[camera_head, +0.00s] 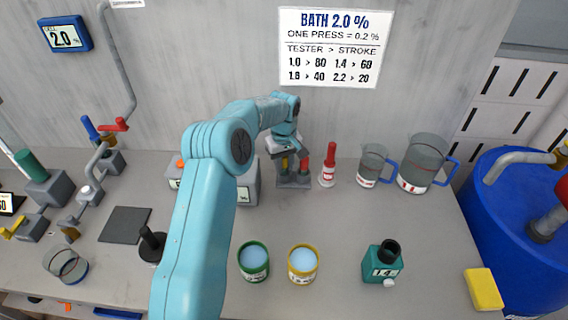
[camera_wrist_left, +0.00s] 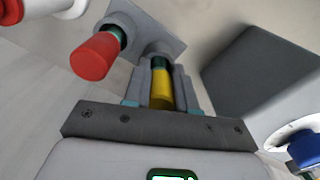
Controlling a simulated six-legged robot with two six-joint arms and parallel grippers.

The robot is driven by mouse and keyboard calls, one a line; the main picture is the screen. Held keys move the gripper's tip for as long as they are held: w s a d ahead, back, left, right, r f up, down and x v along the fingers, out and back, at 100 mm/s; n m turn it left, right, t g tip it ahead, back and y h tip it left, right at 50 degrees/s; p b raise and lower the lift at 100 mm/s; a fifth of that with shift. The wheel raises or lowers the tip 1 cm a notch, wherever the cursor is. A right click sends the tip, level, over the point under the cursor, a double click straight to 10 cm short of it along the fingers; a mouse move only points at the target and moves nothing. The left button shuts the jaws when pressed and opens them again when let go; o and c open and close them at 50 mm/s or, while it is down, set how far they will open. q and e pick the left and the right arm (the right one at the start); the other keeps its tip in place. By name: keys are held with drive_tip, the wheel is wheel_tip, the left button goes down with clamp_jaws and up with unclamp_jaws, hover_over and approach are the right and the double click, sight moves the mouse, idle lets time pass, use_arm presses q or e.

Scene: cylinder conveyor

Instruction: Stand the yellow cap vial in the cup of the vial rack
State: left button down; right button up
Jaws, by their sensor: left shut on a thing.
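The vial rack (camera_head: 293,183) stands on the bench at the back middle, and its grey plate (camera_wrist_left: 163,30) fills the top of the left wrist view. A red cap vial (camera_head: 303,160) stands in it; its red cap (camera_wrist_left: 95,56) is left of my fingers in the wrist view. My left gripper (camera_head: 285,157) is over the rack, pointing down. In the wrist view its fingers (camera_wrist_left: 163,85) are shut on the yellow cap vial (camera_wrist_left: 162,90). The vial's far end is close to the rack; whether it sits in a cup is hidden. My right gripper is out of view.
A grey device (camera_head: 247,188) stands close left of the rack. A red bottle (camera_head: 328,165) and two jugs (camera_head: 373,165) (camera_head: 425,162) stand to its right. Green and yellow cups (camera_head: 253,262) (camera_head: 302,264) and a teal bottle (camera_head: 381,262) are in front.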

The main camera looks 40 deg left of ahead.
use_arm(q)
drive_tip(key=shift+w+f, duration=0.1)
drive_tip(key=shift+f, duration=0.05)
idle(0.6)
drive_tip(key=c, duration=0.8)
unclamp_jaws()
wheel_tip(320, 180, up, 16)
drive_tip(key=shift+r, duration=0.2)
